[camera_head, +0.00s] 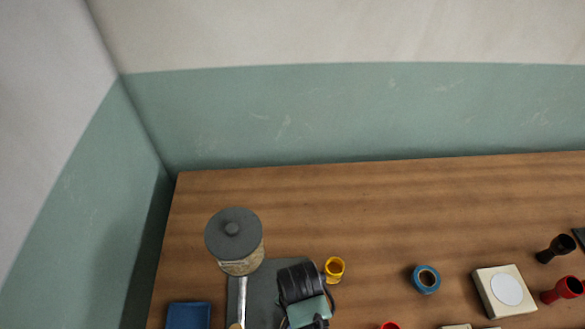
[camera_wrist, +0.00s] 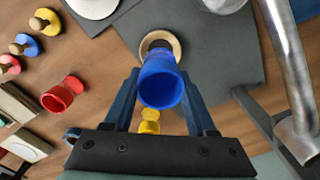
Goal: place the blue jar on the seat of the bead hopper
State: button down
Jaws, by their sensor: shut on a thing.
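The blue jar (camera_wrist: 162,88) is goblet-shaped, and its open mouth faces the wrist camera. My gripper (camera_wrist: 160,74) is shut on it, with one finger on each side. In the wrist view the jar's far end overlaps a pale wooden ring with a dark centre, which looks like the seat (camera_wrist: 174,42). I cannot tell whether the jar touches it. In the head view the bead hopper (camera_head: 240,265) has a grey lid, a bead-filled body and a metal tube. My wrist hides the held jar there.
A yellow goblet (camera_head: 334,268) stands just right of my wrist. A blue ring-shaped piece (camera_head: 426,279), a cream box with a white disc (camera_head: 507,289) and red and black goblets lie farther right. A blue tray (camera_head: 188,315) is at left. The back of the table is clear.

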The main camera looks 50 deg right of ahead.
jog(key=shift+f, duration=2.75)
jog(key=shift+f, duration=0.1)
jog(key=shift+c, duration=1)
grip_release()
notch_tip(320, 180, up, 12)
